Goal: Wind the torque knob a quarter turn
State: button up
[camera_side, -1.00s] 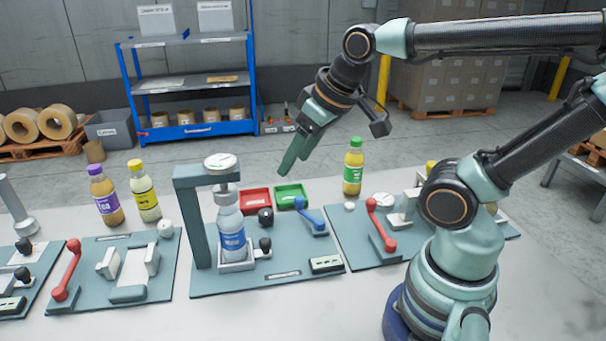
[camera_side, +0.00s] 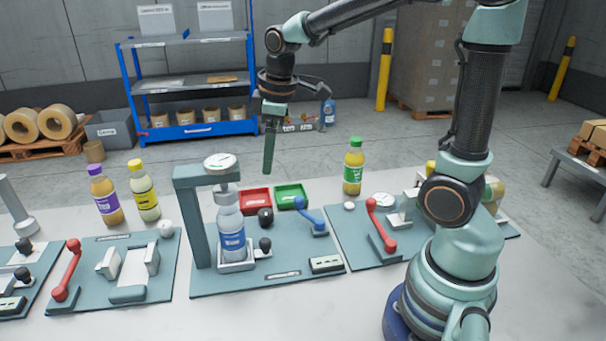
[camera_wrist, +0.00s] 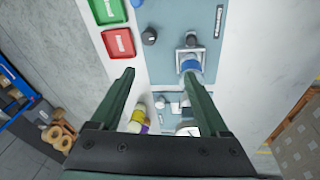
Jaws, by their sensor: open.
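On the middle teal board (camera_side: 290,278), a black round knob (camera_side: 265,216) stands behind the bottle, near the red tray. A second black knob (camera_side: 265,243) sits beside the bottle's holder. No readable label shows which one is the torque knob. Both also show in the wrist view, the rear one (camera_wrist: 149,36) and the holder one (camera_wrist: 191,40). A clear bottle with a blue label (camera_side: 231,238) stands upright under the capping frame (camera_side: 190,205), topped by a white round dial (camera_side: 221,161). My gripper (camera_side: 268,172) is open and empty, pointing down above the trays; its fingers straddle free space in the wrist view (camera_wrist: 159,73).
A red tray (camera_side: 255,208) and a green tray (camera_side: 291,203) lie behind the board. A blue lever (camera_side: 312,217) is at right. Red levers (camera_side: 66,270) (camera_side: 378,228) stand on neighbouring boards. Filled bottles (camera_side: 144,192) (camera_side: 353,170) stand at the back.

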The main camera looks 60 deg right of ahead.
aim_at(266, 212)
jog(key=w+d+f+n, duration=0.1)
jog(key=f, duration=0.5)
jog(key=w+d+f+n+g, duration=0.1)
jog(key=w+f, duration=0.1)
jog(key=f, duration=0.4)
jog(key=w+d+f+n+g, duration=0.1)
jog(key=w+f+n, duration=0.1)
jog(key=f, duration=0.5)
jog(key=shift+w+d+f, duration=0.1)
jog(key=shift+d, duration=0.1)
grip_shut()
